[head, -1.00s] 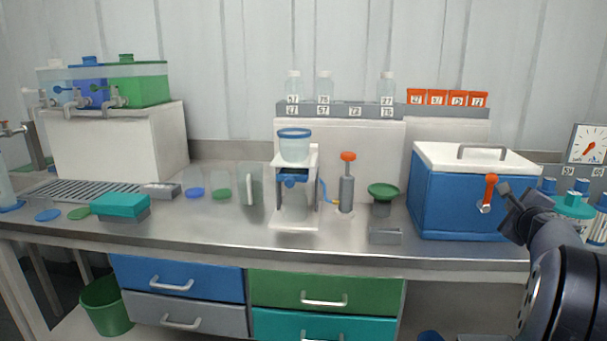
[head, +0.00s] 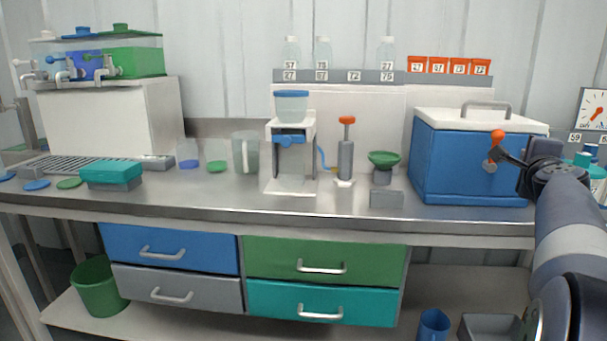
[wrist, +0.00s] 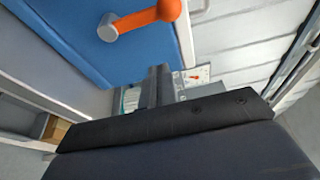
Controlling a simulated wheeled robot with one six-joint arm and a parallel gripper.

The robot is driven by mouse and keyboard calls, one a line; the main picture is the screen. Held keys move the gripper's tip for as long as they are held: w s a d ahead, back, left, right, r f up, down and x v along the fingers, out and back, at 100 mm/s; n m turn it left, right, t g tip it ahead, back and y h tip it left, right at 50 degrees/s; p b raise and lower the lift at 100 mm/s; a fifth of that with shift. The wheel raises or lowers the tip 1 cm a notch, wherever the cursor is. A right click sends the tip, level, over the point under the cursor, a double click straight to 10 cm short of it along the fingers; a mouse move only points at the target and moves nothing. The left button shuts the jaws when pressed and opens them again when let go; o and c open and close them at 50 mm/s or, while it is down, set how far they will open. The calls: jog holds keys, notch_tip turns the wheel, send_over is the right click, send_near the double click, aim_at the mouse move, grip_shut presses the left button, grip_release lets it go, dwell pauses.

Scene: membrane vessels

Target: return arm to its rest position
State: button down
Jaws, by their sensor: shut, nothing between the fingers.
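My gripper (head: 500,156) is at the right in the head view, in front of the blue cooler box (head: 465,165) with a white lid. Its fingers are shut with nothing between them. The orange latch handle (head: 497,136) on the box front is close to the fingertips. In the wrist view my gripper (wrist: 160,75) points toward the box side, and the orange handle (wrist: 150,17) shows above and left of the fingers, apart from them. In the head view I cannot tell whether the fingertips touch the handle.
A filter stand (head: 291,150) with a blue-rimmed cup, a pump with an orange knob (head: 346,150) and a green funnel (head: 384,159) stand left of the box. Bottles (head: 387,53) line the shelf. A dial gauge (head: 592,110) is at the right. The front counter strip is mostly clear.

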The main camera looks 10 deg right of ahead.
jog(key=shift+s+a+r+n+b, duration=0.15)
jog(key=shift+s+a+b, duration=0.2)
jog(key=shift+s, duration=0.2)
jog(key=shift+s+a+r+n+b, duration=0.15)
jog(key=shift+s+a+b, duration=0.15)
jog(key=shift+s, duration=0.2)
